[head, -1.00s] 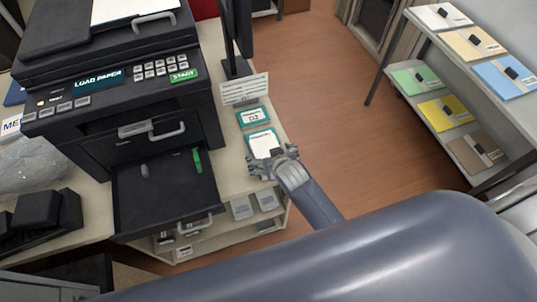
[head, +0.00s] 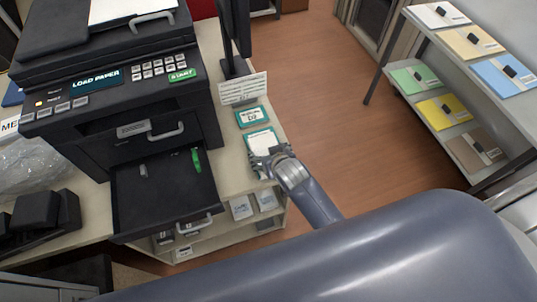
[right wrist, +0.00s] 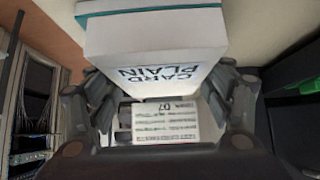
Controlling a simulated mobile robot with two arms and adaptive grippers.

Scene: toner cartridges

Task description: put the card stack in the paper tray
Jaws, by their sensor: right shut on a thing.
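The card stack (head: 261,143) is a white block at the teal-edged pad on the counter right of the printer. In the right wrist view the stack (right wrist: 160,45) reads "CARD PLAIN" and sits between my fingers. My right gripper (head: 268,160) is shut on its near end. I cannot tell whether the stack touches the pad. The paper tray (head: 140,205) is the black tray pulled out at the printer's front, left of the gripper. It has a green guide (head: 196,159) inside and shows no paper. My left gripper is not in view.
The black printer (head: 110,80) has a "LOAD PAPER" display. A second teal card marker (head: 251,117) and a printed sign (head: 243,88) stand behind the stack. Shelves with small boxes (head: 241,208) lie below the counter. A rack of coloured paper packs (head: 443,109) stands at right.

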